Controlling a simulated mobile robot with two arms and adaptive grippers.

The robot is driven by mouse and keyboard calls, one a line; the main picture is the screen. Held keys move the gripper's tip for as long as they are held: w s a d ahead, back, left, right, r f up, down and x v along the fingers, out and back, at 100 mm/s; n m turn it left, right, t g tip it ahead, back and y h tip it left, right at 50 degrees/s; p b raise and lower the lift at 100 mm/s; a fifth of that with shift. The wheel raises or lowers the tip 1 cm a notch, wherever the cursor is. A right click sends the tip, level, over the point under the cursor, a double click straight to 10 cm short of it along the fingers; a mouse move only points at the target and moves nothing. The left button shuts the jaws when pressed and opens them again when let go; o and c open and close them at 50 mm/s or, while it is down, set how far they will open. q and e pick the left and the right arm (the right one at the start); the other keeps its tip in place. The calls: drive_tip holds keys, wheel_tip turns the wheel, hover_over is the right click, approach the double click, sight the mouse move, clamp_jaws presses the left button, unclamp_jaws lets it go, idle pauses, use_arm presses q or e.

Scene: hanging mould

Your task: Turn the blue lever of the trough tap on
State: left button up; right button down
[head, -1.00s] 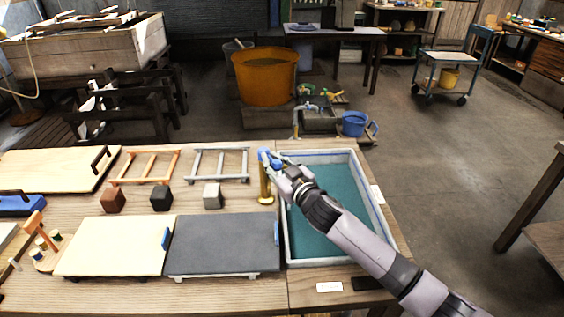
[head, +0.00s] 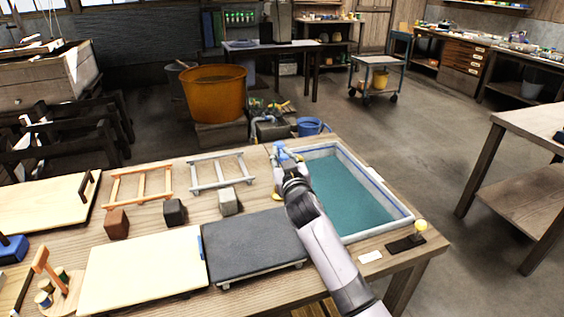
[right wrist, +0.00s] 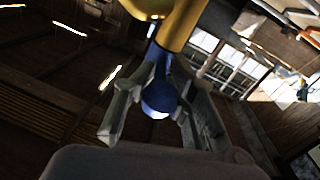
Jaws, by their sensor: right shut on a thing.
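The brass trough tap (head: 277,192) stands at the left edge of the trough (head: 381,183), partly hidden behind my right arm. Its blue lever (head: 279,147) shows at the top of the tap. My right gripper (head: 288,160) is at the lever. In the right wrist view, its two grey fingers (right wrist: 160,88) are closed around the blue lever (right wrist: 158,101), which has a rounded end. The brass body (right wrist: 178,28) shows just beyond them. The trough holds blue-green water or a blue-green bottom; I cannot tell which. My left gripper is out of view.
A grey slab (head: 255,245), a pale board (head: 142,265), wooden frames (head: 140,183) and small blocks (head: 175,211) lie left of the tap. An orange tub (head: 214,92) stands behind the table.

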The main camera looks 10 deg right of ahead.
drive_tip(key=shift+a+f, duration=0.15)
drive_tip(key=shift+f, duration=0.3)
drive_tip(key=c, duration=1.8)
unclamp_jaws()
drive_tip(key=shift+s, duration=0.1)
drive_tip(key=o, duration=0.3)
drive_tip(key=shift+r, duration=0.35)
drive_tip(key=shift+o, duration=0.2)
drive_tip(key=s, duration=1.2)
drive_tip(key=shift+c, duration=0.5)
